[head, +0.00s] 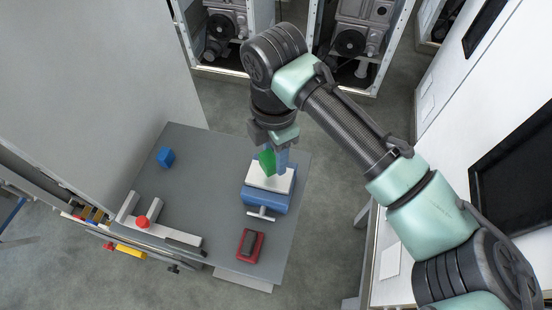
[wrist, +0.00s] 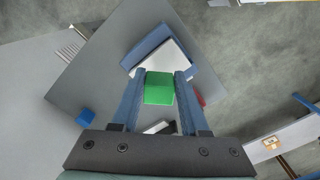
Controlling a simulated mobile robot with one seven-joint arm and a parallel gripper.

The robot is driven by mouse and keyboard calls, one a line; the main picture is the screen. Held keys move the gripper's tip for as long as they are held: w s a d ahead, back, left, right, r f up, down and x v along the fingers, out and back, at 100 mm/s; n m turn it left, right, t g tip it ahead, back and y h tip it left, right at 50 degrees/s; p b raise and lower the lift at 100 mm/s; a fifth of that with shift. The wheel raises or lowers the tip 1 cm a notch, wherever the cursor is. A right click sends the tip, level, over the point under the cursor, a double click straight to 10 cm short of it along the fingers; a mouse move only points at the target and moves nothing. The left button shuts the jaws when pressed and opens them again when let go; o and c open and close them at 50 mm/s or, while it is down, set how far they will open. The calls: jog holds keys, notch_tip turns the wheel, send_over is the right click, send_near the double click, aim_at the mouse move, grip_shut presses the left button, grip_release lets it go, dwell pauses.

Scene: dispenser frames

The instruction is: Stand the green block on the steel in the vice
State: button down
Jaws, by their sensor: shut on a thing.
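The green block (head: 267,162) is between the fingers of my gripper (head: 273,158), over the vice. In the wrist view the green block (wrist: 159,88) sits between the two blue-grey fingertips (wrist: 160,80), which are shut on it. The blue vice (head: 266,200) stands on the grey table, with a pale steel piece (head: 271,178) on its top. The steel (wrist: 174,58) also shows beyond the block in the wrist view. I cannot tell whether the block touches the steel or hangs just above it.
On the grey table (head: 200,185) lie a blue block (head: 166,157), a red and dark item (head: 250,245) near the vice handle, and a light angled piece (head: 165,232) with a red knob. The table's middle is clear. Machines in frames (head: 350,40) stand behind.

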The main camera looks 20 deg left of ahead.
jog(key=shift+f, duration=1.45)
jog(key=shift+f, duration=0.1)
jog(key=shift+c, duration=2.1)
grip_release()
notch_tip(320, 180, up, 12)
jog(key=b, duration=0.1)
